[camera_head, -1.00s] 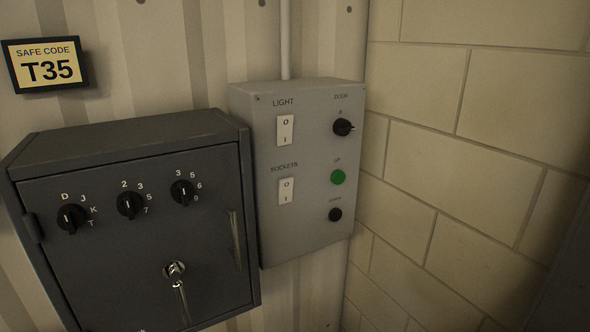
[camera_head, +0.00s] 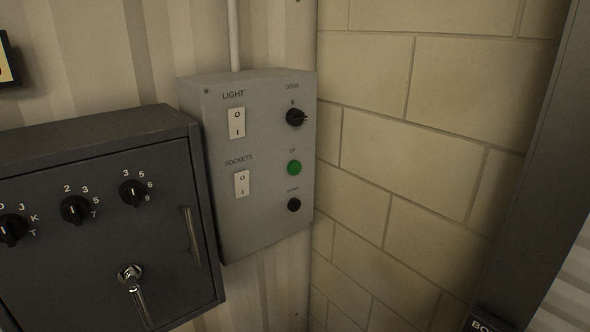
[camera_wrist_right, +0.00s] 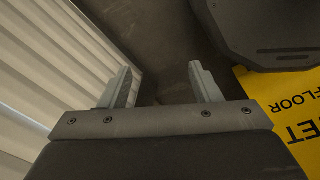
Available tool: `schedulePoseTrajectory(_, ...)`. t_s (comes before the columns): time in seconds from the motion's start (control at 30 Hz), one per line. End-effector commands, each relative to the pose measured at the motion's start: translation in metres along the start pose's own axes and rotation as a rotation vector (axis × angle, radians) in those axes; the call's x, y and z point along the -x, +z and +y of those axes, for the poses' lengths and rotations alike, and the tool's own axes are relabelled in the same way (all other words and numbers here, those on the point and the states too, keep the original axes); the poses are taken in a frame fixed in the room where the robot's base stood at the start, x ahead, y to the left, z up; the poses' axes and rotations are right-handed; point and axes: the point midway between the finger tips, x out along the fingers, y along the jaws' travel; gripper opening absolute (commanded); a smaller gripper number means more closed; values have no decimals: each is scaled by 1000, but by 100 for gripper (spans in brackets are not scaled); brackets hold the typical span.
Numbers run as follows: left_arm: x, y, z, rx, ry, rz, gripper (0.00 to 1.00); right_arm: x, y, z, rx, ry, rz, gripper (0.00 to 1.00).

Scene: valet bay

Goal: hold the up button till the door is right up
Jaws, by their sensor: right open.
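The green up button (camera_head: 294,168) is on the right side of a grey control box (camera_head: 225,215) on the corrugated wall. The black down button (camera_head: 294,205) is below it, and a black door selector knob (camera_head: 295,117) is above it. No gripper is near the box in the head view. In the right wrist view my right gripper (camera_wrist_right: 165,85) is open and empty, its two fingers apart over a dark floor. My left gripper is in neither view. The door cannot be made out for certain.
A block wall (camera_head: 400,150) meets the corner on the right, with a dark post (camera_head: 530,150) beyond. A yellow floor sign (camera_wrist_right: 285,100) lies right of my right gripper.

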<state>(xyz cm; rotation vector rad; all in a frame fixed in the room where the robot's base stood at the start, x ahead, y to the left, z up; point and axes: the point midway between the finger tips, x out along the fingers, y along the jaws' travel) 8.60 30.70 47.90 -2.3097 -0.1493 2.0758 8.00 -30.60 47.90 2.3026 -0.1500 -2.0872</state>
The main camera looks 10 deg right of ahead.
Motion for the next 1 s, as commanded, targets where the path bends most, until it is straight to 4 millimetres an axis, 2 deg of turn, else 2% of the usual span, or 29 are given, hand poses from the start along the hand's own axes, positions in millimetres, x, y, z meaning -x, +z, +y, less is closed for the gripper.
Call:
schedulePoseTrajectory(0.07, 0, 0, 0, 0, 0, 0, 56, 0, -2, 0, 1, 0, 3, 57)
schedulePoseTrajectory(0.5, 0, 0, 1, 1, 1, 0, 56, 0, -6, 1, 1, 1, 8, 1)
schedulePoseTrajectory(1.0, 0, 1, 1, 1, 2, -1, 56, 0, -6, 1, 1, 1, 9, 0)
